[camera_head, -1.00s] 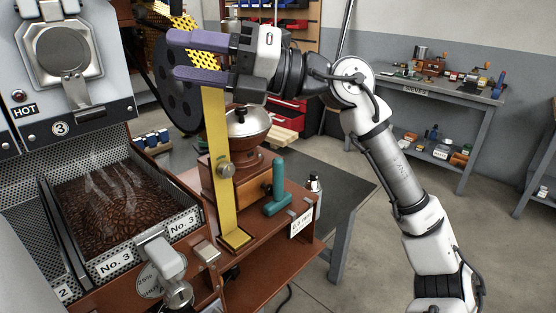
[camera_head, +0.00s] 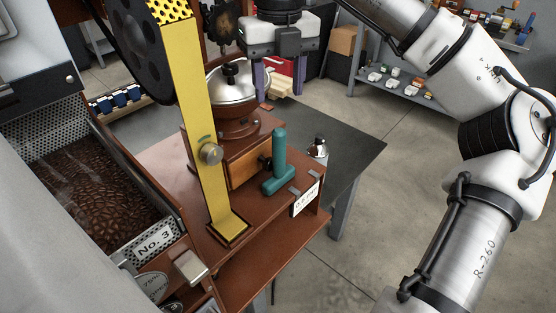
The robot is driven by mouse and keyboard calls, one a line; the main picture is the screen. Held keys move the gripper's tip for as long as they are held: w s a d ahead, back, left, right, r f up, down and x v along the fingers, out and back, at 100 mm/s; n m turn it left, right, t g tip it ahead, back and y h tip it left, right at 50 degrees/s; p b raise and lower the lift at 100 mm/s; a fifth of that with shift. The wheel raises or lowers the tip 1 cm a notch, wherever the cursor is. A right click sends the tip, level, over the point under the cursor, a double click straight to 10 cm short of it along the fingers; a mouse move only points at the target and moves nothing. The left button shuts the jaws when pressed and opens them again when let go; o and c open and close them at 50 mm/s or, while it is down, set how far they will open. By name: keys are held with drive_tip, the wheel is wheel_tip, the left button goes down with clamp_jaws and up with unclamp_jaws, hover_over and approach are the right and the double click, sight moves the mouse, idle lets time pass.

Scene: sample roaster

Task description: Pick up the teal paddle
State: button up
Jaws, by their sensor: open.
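The teal paddle (camera_head: 279,153) stands upright on the red-brown shelf, its handle up and its wider foot resting near the shelf's right end, in front of a wooden drawer box. My gripper (camera_head: 279,91) points down above and behind the paddle in the picture. Its two purple fingers are apart with nothing between them. The gap in depth between the fingers and the paddle is hard to judge. The whole paddle shows, with nothing in front of it.
A yellow post (camera_head: 203,130) with a knob stands left of the paddle. A grinder with a metal bowl (camera_head: 231,84) sits behind it. A small bottle (camera_head: 318,150) and a white label (camera_head: 306,198) are to the right. A dark table (camera_head: 350,150) lies beyond.

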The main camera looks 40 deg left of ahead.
sight(279, 146)
wheel_tip(279, 146, down, 8)
drive_tip(key=shift+s+d, duration=0.1)
drive_tip(key=shift+f+p, duration=0.8)
drive_tip(key=shift+f, duration=1.95)
drive_tip(key=c, duration=1.1)
